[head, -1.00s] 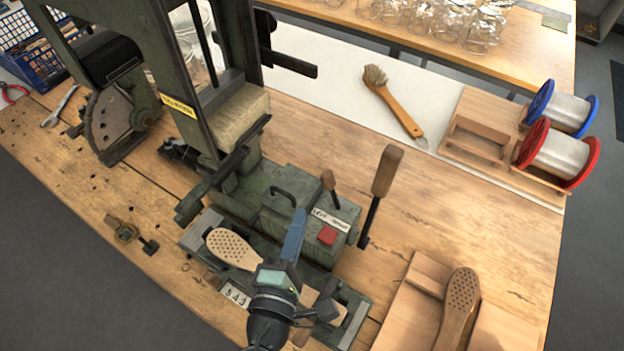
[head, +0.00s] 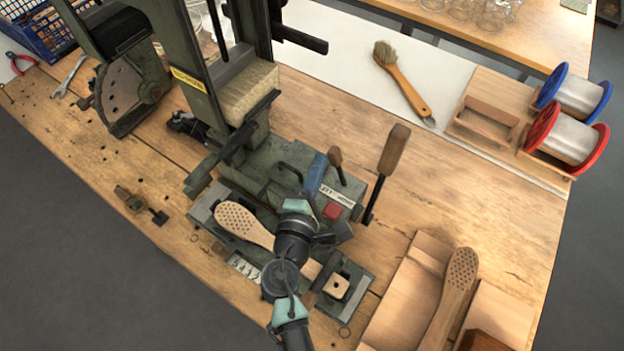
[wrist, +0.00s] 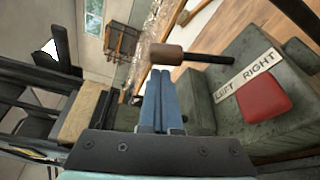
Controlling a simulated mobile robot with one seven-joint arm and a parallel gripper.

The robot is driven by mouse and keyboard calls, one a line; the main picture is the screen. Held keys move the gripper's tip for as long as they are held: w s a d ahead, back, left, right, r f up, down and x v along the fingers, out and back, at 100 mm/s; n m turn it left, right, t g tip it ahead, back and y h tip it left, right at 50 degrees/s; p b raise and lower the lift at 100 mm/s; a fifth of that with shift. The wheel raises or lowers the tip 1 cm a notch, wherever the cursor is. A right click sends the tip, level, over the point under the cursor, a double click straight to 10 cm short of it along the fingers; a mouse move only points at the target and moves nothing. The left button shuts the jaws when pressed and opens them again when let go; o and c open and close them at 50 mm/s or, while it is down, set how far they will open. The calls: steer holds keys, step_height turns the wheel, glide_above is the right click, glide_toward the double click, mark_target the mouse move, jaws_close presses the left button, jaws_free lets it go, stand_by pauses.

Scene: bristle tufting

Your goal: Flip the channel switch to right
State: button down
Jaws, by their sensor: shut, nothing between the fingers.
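The channel switch is a short dark lever with a wooden knob (head: 335,157) on the green machine housing. It leans a little left in the head view. A LEFT/RIGHT label (head: 338,195) lies in front of it, and reads clearly in the wrist view (wrist: 246,75). My gripper (head: 321,158) has blue fingers, shut and empty, just left of the knob. In the wrist view the fingertips (wrist: 160,73) are close below the knob (wrist: 167,54); I cannot tell whether they touch.
A red button (head: 332,211) sits beside the label. A taller wooden-handled lever (head: 392,150) stands to the right. A perforated brush body (head: 243,225) lies in the fixture below my arm. The machine's column (head: 205,75) rises at the left.

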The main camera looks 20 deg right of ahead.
steer(key=shift+x, duration=0.8)
steer(key=shift+s, duration=0.1)
steer(key=shift+s+d+m+b, duration=0.15)
steer(key=shift+m+b, duration=0.15)
steer(key=shift+b, duration=0.35)
steer(key=shift+s+r+b, duration=0.1)
steer(key=shift+b, duration=0.25)
steer(key=s+m+b, duration=0.1)
steer(key=b, duration=0.2)
steer(key=s+d+m+t+b, duration=0.1)
steer(key=m+b, duration=0.1)
steer(key=b, duration=0.1)
steer(key=d+m+b, duration=0.1)
steer(key=b, duration=0.2)
steer(key=shift+s+d+t+h, duration=0.15)
steer(key=shift+s+t+h, duration=0.15)
steer(key=shift+s+h, duration=0.1)
steer(key=shift+w+r+p, duration=0.1)
steer(key=shift+r+p, duration=0.45)
steer(key=shift+p, duration=0.1)
